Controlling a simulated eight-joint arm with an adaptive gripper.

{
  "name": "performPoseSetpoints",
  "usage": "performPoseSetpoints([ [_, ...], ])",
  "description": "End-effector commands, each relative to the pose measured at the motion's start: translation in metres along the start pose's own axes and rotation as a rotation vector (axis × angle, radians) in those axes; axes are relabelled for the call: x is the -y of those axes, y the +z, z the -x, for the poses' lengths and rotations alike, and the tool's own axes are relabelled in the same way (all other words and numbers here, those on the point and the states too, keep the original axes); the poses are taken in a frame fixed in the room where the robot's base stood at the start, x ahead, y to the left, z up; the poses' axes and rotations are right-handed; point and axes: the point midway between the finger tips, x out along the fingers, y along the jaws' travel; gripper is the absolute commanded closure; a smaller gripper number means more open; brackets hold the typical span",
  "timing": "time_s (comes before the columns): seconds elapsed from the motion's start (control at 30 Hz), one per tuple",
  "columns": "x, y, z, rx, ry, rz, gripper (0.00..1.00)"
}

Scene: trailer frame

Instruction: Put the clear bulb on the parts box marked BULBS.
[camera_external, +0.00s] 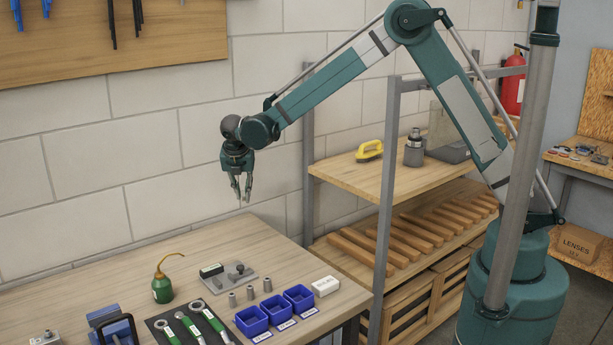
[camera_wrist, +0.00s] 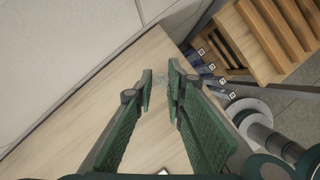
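My gripper (camera_external: 241,192) hangs fingers-down above the back of the wooden workbench (camera_external: 190,251), well clear of it. In the wrist view my gripper (camera_wrist: 160,88) shows its two green fingers with a narrow gap between the tips. A faint, see-through rounded shape (camera_wrist: 160,79), perhaps the clear bulb, shows in that gap. I cannot tell whether it is held or lies beyond the tips. No bulb stands out in the outside view.
Blue bins (camera_external: 276,308) and small metal cylinders (camera_external: 249,293) stand left of the white box. A green oil can (camera_external: 162,283), a grey plate (camera_external: 229,278) and wrenches (camera_external: 208,322) are farther left. A shelf rack (camera_external: 392,180) stands right of the bench. The bench's back is mostly clear.

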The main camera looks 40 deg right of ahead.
Motion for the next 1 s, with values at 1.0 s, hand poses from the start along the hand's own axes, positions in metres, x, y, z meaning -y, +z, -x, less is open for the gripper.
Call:
performPoseSetpoints([
  [1.0,0.119,-0.206,0.123,-0.003,0.14,0.328,0.91],
])
